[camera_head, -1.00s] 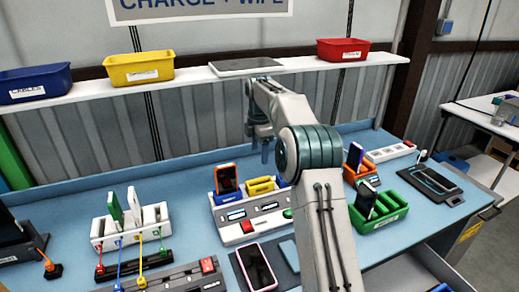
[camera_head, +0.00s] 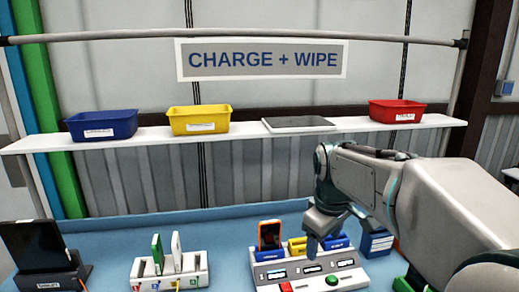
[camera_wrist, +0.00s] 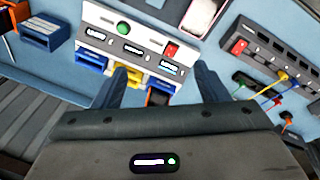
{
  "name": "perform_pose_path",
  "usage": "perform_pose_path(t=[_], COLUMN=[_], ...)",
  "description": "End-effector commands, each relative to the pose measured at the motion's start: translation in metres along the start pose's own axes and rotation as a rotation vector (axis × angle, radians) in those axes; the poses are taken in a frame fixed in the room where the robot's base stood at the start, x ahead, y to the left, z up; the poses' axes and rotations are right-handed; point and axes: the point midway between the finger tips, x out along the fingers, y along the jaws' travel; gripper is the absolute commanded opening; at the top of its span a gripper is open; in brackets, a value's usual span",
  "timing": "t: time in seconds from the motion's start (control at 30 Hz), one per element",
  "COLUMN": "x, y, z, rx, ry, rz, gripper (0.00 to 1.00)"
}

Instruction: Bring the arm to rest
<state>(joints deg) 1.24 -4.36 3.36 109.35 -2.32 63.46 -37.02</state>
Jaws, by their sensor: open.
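My arm (camera_head: 420,200) reaches in from the right in the head view, bent down at the wrist. My gripper (camera_head: 325,238) hangs above the back of a white charging dock (camera_head: 310,272) with a green button, and partly overlaps it in the picture. In the wrist view my gripper (camera_wrist: 160,84) has its two dark fingers apart, with no object seen held between them. The dock (camera_wrist: 140,45) lies beyond the fingers, with blue and yellow slots. An orange phone (camera_head: 269,235) stands in the dock's left slot.
A shelf (camera_head: 240,131) behind carries a blue bin (camera_head: 102,125), a yellow bin (camera_head: 199,120), a flat grey panel (camera_head: 298,124) and a red bin (camera_head: 397,111). A white rack (camera_head: 168,274) and a dark tablet (camera_head: 34,245) stand left on the blue bench.

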Motion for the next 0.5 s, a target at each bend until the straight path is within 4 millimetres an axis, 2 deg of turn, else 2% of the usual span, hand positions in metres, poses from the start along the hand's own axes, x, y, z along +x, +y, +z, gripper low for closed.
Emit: perform_pose_path(t=[0.03, 0.3, 0.5], x=[-0.002, 0.009, 0.026], y=[-0.012, -0.071, -0.102], z=[0.016, 0.091, 0.128], rx=[0.063, 0.431, 0.626], ry=[0.012, 0.075, 0.111], rz=[0.009, 0.022, 0.016], gripper=[0.67, 0.67, 0.67])
